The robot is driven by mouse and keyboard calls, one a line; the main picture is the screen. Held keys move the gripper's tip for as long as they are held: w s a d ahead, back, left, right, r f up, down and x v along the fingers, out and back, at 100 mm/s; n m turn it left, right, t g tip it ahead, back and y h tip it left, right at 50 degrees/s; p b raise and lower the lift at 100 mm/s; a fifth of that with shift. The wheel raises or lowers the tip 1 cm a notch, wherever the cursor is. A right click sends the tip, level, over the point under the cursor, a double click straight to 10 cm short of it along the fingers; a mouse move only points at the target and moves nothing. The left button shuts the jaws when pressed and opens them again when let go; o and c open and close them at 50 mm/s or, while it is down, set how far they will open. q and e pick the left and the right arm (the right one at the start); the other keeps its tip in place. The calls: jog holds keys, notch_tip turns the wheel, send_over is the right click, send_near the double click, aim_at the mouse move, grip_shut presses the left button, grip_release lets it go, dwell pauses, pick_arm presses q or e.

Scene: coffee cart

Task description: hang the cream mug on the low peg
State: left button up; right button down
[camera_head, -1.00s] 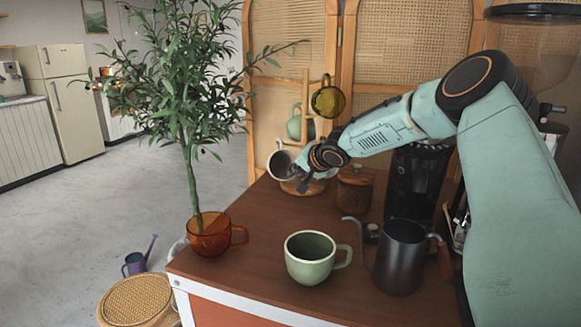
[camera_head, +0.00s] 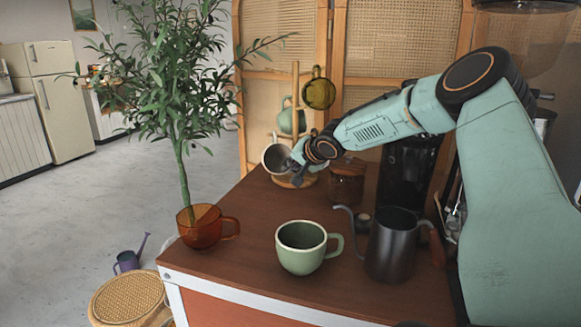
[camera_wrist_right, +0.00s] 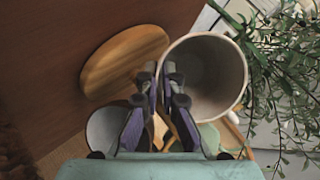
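The cream mug (camera_head: 275,159) is tilted, off the table, in front of the wooden mug stand (camera_head: 295,100). In the right wrist view the mug (camera_wrist_right: 216,75) shows its open mouth. My right gripper (camera_head: 297,161) is at its right side. There the narrow-spaced fingers (camera_wrist_right: 164,82) meet the mug's rim, one overlapping the mouth, and look closed on its wall. A short low peg (camera_head: 274,137) shows just above the mug. I cannot tell whether the handle is around it. My left gripper is not in view.
An amber mug (camera_head: 318,93) and a green mug (camera_head: 287,121) hang on the stand. A wooden canister (camera_head: 346,184) is right of it. A green mug (camera_head: 301,248), dark kettle (camera_head: 391,247) and amber planter mug (camera_head: 201,230) stand nearer. The plant (camera_head: 180,90) rises at left.

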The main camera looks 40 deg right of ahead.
jog(key=c, duration=1.4)
grip_release()
jog(key=shift+c, duration=0.2)
jog(key=shift+f, duration=0.1)
jog(key=shift+a, duration=0.1)
